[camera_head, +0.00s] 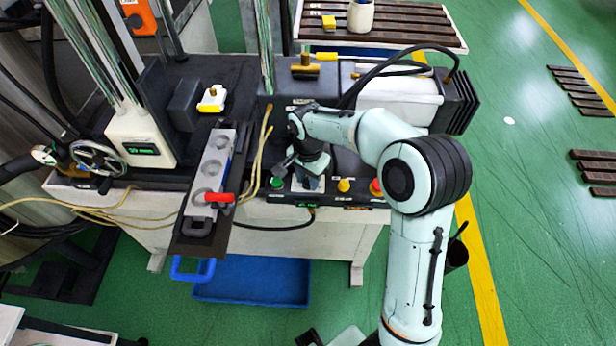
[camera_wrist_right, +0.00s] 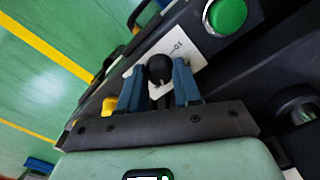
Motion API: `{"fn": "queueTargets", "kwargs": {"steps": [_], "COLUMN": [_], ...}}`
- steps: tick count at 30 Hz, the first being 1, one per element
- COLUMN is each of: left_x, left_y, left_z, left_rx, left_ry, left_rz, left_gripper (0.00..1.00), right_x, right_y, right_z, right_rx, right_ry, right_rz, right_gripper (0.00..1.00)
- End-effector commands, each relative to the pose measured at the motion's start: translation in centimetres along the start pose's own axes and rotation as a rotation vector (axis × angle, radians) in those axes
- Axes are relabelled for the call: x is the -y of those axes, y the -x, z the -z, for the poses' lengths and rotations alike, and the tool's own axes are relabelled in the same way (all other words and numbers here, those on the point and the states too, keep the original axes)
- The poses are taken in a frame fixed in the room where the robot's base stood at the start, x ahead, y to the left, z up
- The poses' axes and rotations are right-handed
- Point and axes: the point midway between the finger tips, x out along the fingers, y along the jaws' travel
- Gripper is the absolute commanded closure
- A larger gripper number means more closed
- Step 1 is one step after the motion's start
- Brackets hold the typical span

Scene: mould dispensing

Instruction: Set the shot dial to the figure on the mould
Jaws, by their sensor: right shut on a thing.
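The shot dial is a black knob (camera_wrist_right: 160,69) on a white scale plate (camera_wrist_right: 186,44) in the right wrist view. A "10" shows on the plate; the dial's setting cannot be read. My right gripper (camera_wrist_right: 158,88) has its blue fingers on either side of the knob and is shut on it. In the head view my right gripper (camera_head: 308,172) is at the control panel, hiding most of the dial. The mould (camera_head: 211,165) is a long grey block with several round cavities, left of the gripper. Its figure is too small to read. My left gripper is out of view.
A green button (camera_head: 276,183), a yellow button (camera_head: 344,185) and a red button (camera_head: 376,187) flank the dial on the panel. A red-handled clamp (camera_head: 220,198) sits at the mould's near end. Yellow hoses (camera_head: 258,160) run between mould and panel. A blue tray (camera_head: 255,282) lies below.

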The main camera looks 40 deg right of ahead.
Motion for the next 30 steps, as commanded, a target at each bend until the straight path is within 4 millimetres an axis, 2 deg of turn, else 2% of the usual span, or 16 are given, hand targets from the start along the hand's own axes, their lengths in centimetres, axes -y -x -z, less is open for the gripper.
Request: {"fn": "queueTargets", "kwargs": {"steps": [14,15,17,18,26,30], "left_x": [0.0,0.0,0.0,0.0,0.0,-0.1], "left_y": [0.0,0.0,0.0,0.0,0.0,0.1], "left_z": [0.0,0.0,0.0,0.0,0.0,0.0], "left_rx": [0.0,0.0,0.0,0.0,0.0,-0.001], "left_ry": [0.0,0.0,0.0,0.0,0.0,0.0], "left_rz": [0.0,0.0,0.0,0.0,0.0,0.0], "left_gripper": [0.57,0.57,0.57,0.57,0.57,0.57], "right_x": [0.0,0.0,0.0,0.0,0.0,0.1], "right_y": [0.0,0.0,0.0,0.0,0.1,1.1], "right_z": [0.0,0.0,0.0,0.0,0.0,0.0], "right_rx": [0.0,0.0,0.0,0.0,0.0,-0.001], "right_ry": [-0.015,-0.015,-0.015,-0.015,-0.015,-0.015], "right_rz": [0.0,0.0,0.0,0.0,0.0,0.003], "right_gripper": [0.98,0.64,0.44,0.42,0.42,0.42]}}
